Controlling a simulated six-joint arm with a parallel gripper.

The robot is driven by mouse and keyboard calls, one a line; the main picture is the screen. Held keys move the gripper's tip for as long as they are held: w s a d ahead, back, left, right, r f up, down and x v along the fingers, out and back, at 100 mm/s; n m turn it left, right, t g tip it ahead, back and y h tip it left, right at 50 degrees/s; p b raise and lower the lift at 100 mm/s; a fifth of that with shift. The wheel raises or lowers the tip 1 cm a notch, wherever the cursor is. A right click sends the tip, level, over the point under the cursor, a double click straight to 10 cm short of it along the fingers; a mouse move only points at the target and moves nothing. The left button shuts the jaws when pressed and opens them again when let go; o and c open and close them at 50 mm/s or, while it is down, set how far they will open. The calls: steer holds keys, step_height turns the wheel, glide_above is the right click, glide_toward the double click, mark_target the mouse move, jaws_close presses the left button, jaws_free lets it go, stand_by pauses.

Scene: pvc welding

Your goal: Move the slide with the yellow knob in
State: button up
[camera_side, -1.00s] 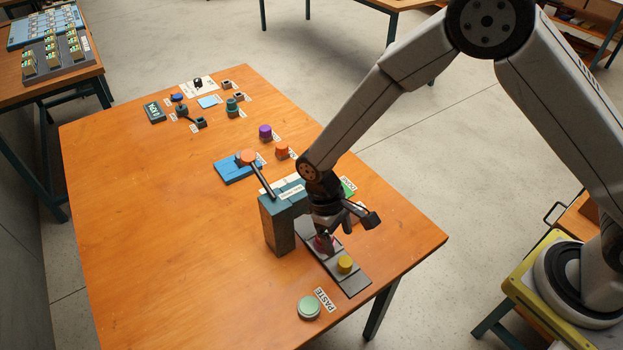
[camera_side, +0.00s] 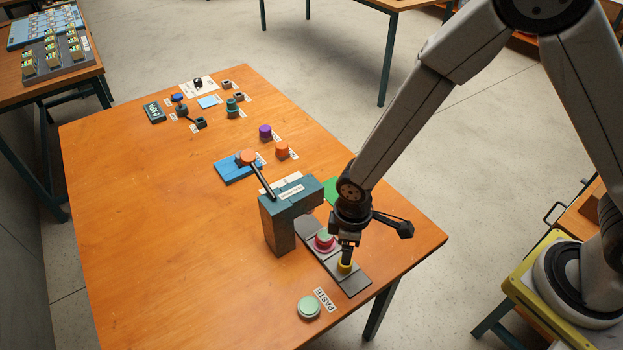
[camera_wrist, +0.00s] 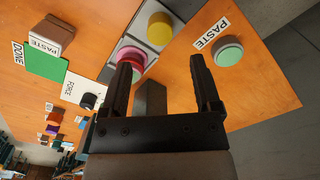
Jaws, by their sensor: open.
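The slide is a grey plate (camera_side: 354,284) on a dark rail, with a yellow knob (camera_side: 344,268) at its front end. A pink holder (camera_side: 324,243) with a pale green top sits on the slide behind the knob, outside the press (camera_side: 283,221). My gripper (camera_side: 347,258) points down just over the yellow knob, which it partly hides in the side view. In the wrist view my gripper (camera_wrist: 161,63) is open with nothing between its tips. The yellow knob (camera_wrist: 160,28) shows beyond the fingertips, the pink holder (camera_wrist: 130,56) near the left one. Contact with the knob cannot be told.
The press's lever with an orange end (camera_side: 247,157) leans up and left. A pale green round piece (camera_side: 309,307) by the PASTE label (camera_side: 325,300) stands near the table's front edge. A green pad (camera_side: 331,190) lies behind the arm. The table's left part is clear.

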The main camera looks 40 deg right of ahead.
steer(key=shift+f, duration=3.65)
steer(key=shift+c, duration=0.2)
jaws_close()
